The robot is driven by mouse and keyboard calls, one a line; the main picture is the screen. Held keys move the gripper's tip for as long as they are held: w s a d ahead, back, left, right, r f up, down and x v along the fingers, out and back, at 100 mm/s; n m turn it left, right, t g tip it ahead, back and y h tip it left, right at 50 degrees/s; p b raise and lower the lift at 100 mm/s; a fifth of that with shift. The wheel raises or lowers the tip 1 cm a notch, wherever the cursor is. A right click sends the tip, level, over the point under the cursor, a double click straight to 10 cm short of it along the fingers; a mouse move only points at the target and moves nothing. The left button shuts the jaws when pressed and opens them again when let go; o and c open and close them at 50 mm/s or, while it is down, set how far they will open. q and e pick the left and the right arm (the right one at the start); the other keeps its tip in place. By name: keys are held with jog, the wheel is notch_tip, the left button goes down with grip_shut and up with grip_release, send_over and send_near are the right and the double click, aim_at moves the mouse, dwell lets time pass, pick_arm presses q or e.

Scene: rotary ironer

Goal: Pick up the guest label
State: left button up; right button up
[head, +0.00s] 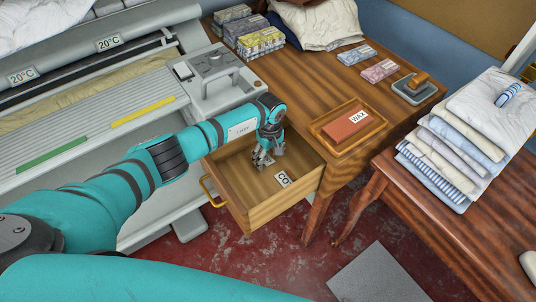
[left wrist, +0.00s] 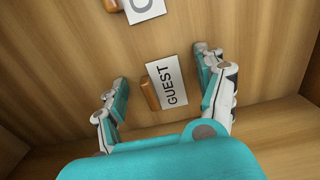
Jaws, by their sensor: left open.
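The guest label (left wrist: 170,84) is a white card printed GUEST with a small wooden piece (left wrist: 150,93) along its left side. It lies on the floor of the open wooden drawer (head: 236,196). My left gripper (head: 264,160) reaches down into the drawer. In the left wrist view its open fingers (left wrist: 160,75) stand on either side of the guest label, with gaps to it. In the head view the gripper largely hides this label. My right gripper is not in view.
Another label (head: 283,180) lies in the drawer near the gripper; it shows partly in the left wrist view (left wrist: 143,8). Drawer walls surround the gripper. A brown WAX block (head: 345,126) sits in a tray on the desk. Folded linen (head: 450,160) is stacked at right.

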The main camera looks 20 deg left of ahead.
pick_arm(q)
jog(key=shift+s, duration=0.1)
jog(key=c, duration=1.4)
grip_shut()
